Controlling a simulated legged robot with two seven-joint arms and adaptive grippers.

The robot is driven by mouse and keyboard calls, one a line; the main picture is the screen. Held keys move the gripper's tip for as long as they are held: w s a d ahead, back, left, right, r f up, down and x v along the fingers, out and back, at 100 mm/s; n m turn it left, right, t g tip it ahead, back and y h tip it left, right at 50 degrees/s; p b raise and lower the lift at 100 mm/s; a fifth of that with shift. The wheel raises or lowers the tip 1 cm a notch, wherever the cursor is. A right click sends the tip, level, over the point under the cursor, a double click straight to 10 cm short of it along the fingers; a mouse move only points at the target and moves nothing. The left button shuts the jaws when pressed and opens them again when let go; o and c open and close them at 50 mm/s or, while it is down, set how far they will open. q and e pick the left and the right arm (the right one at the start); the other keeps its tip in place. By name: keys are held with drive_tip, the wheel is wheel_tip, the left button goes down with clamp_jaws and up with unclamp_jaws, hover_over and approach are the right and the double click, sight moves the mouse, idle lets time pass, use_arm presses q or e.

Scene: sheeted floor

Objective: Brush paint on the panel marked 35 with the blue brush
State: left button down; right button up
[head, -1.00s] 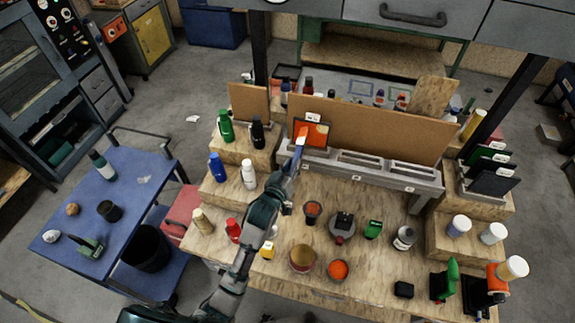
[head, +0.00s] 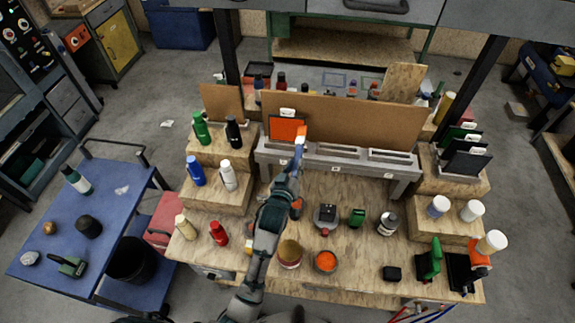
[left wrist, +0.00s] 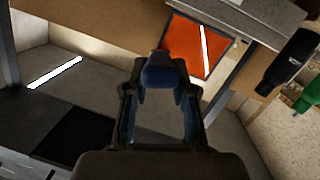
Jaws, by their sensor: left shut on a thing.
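A dark-framed panel (head: 284,128) stands on the grey rack against the brown backboard. Its face is mostly orange. A small white label (head: 288,113) sits above it, too small to read. In the left wrist view the panel (left wrist: 187,46) is orange with a thin white line across it. My left gripper (head: 292,180) is shut on the blue brush (head: 298,153). The brush points up, its orange-tipped end at the panel's right side; I cannot tell whether it touches. The wrist view shows the blue brush (left wrist: 160,73) between my left fingers (left wrist: 160,105). My right gripper is out of view.
The grey rack (head: 345,168) has empty slots right of the panel. A bowl of orange paint (head: 326,262) and an open tin (head: 290,252) stand on the wooden bench. Bottles stand on steps at left (head: 213,155); dark panels (head: 465,160) stand at right.

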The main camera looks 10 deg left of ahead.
use_arm(q)
drive_tip(key=shift+d, duration=0.25)
drive_tip(key=shift+d+v, duration=0.2)
drive_tip(key=shift+v, duration=1.3)
drive_tip(key=shift+d+v, duration=0.2)
drive_tip(key=shift+v, duration=1.25)
drive_tip(key=shift+s, duration=0.15)
